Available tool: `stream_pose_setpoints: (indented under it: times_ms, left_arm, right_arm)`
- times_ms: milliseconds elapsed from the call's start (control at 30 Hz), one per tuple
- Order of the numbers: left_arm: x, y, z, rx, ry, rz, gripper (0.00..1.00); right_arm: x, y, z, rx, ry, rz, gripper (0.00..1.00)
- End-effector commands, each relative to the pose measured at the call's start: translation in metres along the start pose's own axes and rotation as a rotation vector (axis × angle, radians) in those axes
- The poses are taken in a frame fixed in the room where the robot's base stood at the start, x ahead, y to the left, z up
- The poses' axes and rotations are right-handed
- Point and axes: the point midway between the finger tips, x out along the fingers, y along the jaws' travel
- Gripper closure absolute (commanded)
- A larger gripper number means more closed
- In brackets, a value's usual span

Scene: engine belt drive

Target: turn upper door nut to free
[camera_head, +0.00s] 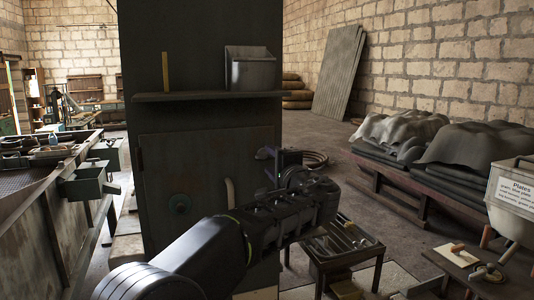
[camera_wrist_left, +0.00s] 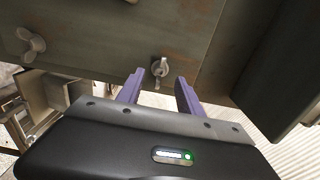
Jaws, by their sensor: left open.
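In the left wrist view a metal wing nut (camera_wrist_left: 160,68) sits on a dark panel near its edge, just beyond and between my fingertips. A second wing nut (camera_wrist_left: 31,44) is on the same panel at the left. I cannot tell which is the upper one. My left gripper (camera_wrist_left: 160,77) is open, with its two purple fingers apart and no visible grip on the nut. In the head view my left gripper (camera_head: 277,155) is beside the right edge of the dark cabinet (camera_head: 200,110). The wing nuts do not show there. My right gripper is not in view.
A small tool table (camera_head: 350,262) stands below my left arm. Covered stacks (camera_head: 400,130) line the right wall.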

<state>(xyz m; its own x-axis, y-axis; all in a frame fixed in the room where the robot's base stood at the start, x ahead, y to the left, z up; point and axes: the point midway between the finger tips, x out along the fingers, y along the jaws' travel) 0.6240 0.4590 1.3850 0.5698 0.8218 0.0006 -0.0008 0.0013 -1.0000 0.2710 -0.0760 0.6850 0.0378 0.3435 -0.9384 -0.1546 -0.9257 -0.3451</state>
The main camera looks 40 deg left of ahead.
Motion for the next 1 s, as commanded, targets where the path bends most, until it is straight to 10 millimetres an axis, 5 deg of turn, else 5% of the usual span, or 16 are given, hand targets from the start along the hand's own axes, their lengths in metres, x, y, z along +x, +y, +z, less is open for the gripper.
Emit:
stream_pose_setpoints:
  times_ms: [233, 600, 1000]
  left_arm:
    - [0.034, -0.003, 0.0, 0.0, -0.001, 0.0, 0.57]
    - [0.04, 0.001, 0.0, 0.0, 0.001, 0.001, 0.57]
    - [0.04, 0.0, 0.0, 0.0, 0.001, 0.001, 0.9]
  right_arm:
    - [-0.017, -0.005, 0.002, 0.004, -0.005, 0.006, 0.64]
    - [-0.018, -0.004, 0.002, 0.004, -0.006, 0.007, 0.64]
    - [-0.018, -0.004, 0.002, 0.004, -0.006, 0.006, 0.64]
